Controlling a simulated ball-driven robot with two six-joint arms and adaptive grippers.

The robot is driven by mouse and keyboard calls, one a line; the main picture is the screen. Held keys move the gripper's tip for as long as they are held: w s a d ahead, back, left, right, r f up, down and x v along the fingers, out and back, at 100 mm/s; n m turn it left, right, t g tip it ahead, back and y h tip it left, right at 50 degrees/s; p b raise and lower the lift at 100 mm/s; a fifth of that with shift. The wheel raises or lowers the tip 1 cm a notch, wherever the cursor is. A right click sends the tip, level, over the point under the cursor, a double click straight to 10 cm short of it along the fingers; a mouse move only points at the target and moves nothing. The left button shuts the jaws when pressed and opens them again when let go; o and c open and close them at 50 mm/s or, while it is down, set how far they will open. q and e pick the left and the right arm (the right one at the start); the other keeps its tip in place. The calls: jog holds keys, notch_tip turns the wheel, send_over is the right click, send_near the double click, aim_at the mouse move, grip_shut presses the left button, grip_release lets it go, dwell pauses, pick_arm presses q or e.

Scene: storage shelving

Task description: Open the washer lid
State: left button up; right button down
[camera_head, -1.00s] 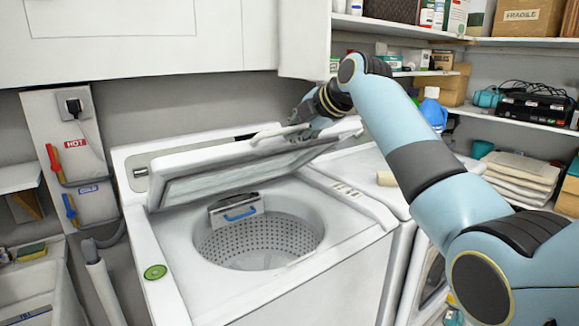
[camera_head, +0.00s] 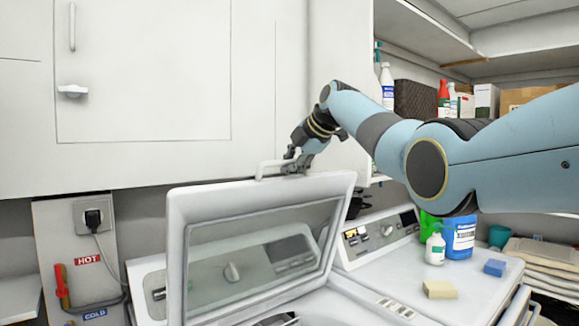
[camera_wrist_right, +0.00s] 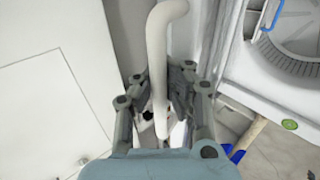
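The washer lid (camera_head: 255,198) is raised steeply, a white frame around a clear window, in the head view. Its white bar handle (camera_head: 268,164) stands at the upper edge. My right gripper (camera_head: 292,160) is at this handle. In the right wrist view the handle (camera_wrist_right: 158,62) runs between the two fingers of my right gripper (camera_wrist_right: 160,82), which appear closed around it. The washer (camera_wrist_right: 245,72) shows at the right of the wrist view, with part of its open drum (camera_wrist_right: 300,40). Most of the drum is hidden in the head view. My left gripper is not in view.
A white cabinet (camera_head: 150,110) hangs above and behind the lid. Right of the washer, a neighbouring machine top holds a soap bottle (camera_head: 435,248), a blue container (camera_head: 460,238), a tan block (camera_head: 439,289) and a blue sponge (camera_head: 494,268). Folded towels (camera_head: 545,253) lie farther right.

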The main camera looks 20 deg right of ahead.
jog(key=shift+w+r, duration=0.25)
jog(key=shift+r, duration=0.15)
